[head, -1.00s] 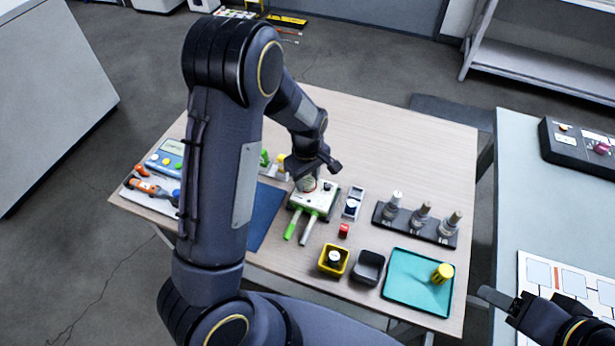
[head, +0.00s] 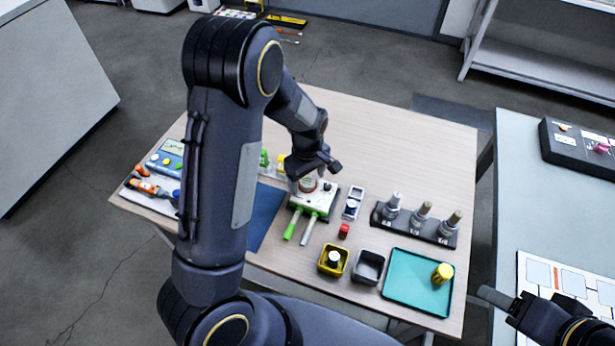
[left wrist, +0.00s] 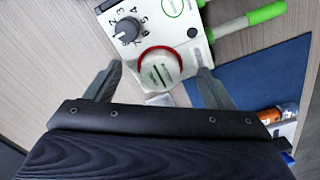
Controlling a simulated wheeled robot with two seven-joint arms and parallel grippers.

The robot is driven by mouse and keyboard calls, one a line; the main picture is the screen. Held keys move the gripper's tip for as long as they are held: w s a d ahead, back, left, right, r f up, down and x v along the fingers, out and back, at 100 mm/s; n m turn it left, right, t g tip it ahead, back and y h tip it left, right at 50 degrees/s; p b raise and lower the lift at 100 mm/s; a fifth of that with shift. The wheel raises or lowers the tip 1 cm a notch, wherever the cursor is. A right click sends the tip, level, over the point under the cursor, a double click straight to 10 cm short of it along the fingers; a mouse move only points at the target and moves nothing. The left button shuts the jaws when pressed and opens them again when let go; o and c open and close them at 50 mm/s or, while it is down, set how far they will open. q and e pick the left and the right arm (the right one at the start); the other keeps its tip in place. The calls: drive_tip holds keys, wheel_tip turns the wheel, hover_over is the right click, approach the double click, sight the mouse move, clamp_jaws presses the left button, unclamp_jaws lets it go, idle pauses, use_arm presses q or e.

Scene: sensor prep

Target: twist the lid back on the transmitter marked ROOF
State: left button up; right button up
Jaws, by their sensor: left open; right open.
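In the left wrist view the open fingers (left wrist: 160,72) stand to either side of a round, pale, slotted disc (left wrist: 160,67) with a red ring, on that box (left wrist: 195,30). I cannot tell whether the fingers touch it. Three metallic transmitters (head: 421,214) stand upright in a dark rack; I cannot read ROOF on any. A yellow cylinder (head: 442,273) stands on a teal tray (head: 405,285). My right gripper (head: 497,300) is open and empty at the lower right.
A yellow bin (head: 326,271) holding a small part and an empty dark bin (head: 360,280) sit near the front edge. The table's back right (head: 400,150) is clear.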

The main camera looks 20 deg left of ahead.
use_arm(q)
drive_tip(key=shift+r+p, duration=0.5)
drive_tip(key=shift+r, duration=0.2)
drive_tip(key=shift+r+p, duration=2.35)
drive_tip(key=shift+r, duration=0.5)
drive_tip(key=s+r+m+t+h, duration=0.3)
drive_tip(key=s+r+m+h, duration=0.15)
drive_tip(key=s+r, duration=0.85)
drive_tip(key=s+d+r+m+t, duration=0.1)
drive_tip(key=s+r+m+t, duration=0.1)
drive_tip(key=s+r+m, duration=0.3)
drive_tip(key=s+m, duration=0.1)
drive_tip(key=s, duration=0.3)
drive_tip(key=shift+s+d+r+t+y, duration=0.25)
drive_tip(key=shift+d+r+t+y, duration=0.05)
drive_tip(key=shift+r+y, duration=0.1)
